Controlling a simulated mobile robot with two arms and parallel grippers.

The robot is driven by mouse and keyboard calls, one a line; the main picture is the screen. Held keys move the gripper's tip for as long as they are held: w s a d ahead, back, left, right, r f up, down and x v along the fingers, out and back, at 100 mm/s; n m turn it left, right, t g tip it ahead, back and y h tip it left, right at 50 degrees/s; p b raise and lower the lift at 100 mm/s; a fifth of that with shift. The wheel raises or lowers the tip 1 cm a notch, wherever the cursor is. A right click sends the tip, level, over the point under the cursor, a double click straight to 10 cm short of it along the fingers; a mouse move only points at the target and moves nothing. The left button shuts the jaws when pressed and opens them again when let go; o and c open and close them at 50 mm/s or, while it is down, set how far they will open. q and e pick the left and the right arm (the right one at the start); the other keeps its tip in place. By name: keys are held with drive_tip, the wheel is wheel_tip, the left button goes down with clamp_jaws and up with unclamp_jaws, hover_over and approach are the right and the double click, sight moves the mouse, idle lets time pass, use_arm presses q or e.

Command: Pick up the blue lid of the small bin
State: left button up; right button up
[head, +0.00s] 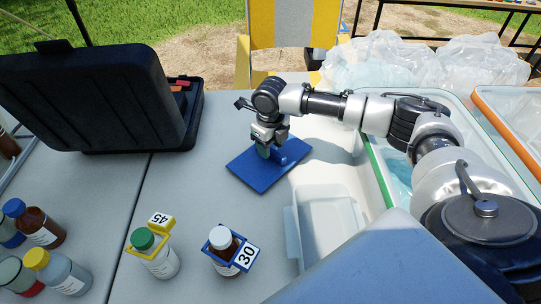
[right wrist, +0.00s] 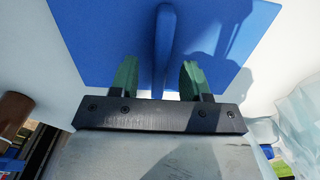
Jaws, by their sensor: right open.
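The blue lid (head: 249,183) lies flat on the grey table, left of the right arm. It also fills much of the right wrist view (right wrist: 95,40), where a raised blue handle (right wrist: 164,35) stands on it. My right gripper (head: 270,152) is over the lid. In the right wrist view its two green fingertips (right wrist: 160,78) are open, one on each side of the handle, with gaps between. I cannot tell whether the fingertips touch the lid. The small bin (head: 293,232), pale and uncovered, stands in front right of the lid. My left gripper is not in view.
A black open case (head: 90,98) stands at back left. Bottles with tags 45 (head: 155,258) and 30 (head: 226,256) stand near the front, with several more at front left. A large green-rimmed bin (head: 378,172) is under my right arm. A yellow chair (head: 292,25) stands behind.

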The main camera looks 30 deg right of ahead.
drive_tip(key=shift+f, duration=0.65)
clamp_jaws()
